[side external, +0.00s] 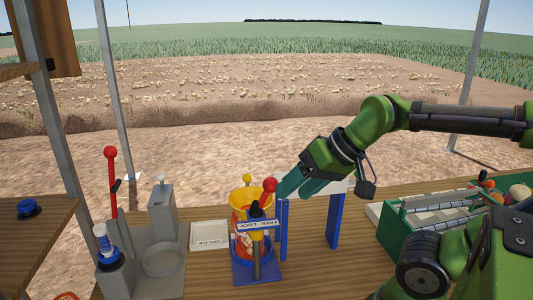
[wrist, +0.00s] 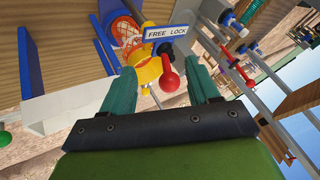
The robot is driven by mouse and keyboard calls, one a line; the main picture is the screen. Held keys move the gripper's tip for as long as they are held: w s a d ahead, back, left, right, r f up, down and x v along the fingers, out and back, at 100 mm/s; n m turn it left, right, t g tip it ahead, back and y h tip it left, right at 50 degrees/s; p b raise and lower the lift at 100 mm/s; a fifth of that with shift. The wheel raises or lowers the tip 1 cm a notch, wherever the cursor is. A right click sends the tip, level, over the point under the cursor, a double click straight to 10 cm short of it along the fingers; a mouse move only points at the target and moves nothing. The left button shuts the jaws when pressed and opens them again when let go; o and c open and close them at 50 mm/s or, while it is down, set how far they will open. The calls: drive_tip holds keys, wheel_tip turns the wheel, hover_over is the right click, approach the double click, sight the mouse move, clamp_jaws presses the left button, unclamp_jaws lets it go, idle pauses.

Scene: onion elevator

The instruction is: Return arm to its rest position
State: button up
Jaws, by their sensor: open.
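My gripper (side external: 283,187) is in mid-air above the wooden table, its teal fingers pointing down and left beside the red ball knob (side external: 270,184). In the wrist view my gripper (wrist: 163,84) is open, with its two teal fingers apart and the red knob (wrist: 169,82) beyond and between them. I cannot tell whether a finger touches the knob. The knob belongs to a blue stand with a sign reading "FREE LOCK" (side external: 257,225), which also shows in the wrist view (wrist: 166,33). An orange and yellow container (side external: 240,203) stands in it.
A blue and white frame (side external: 333,220) is just right of the stand. A grey device with a red-knobbed lever (side external: 110,152) stands at the left. A small white tray (side external: 209,236) lies between. Metal posts rise behind.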

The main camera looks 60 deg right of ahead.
drive_tip(key=shift+s+a+f+n, duration=0.2)
drive_tip(key=shift+a+f, duration=0.3)
drive_tip(key=shift+s+a+f+n, duration=0.15)
drive_tip(key=shift+a+f+n, duration=0.05)
drive_tip(key=shift+a+f, duration=0.25)
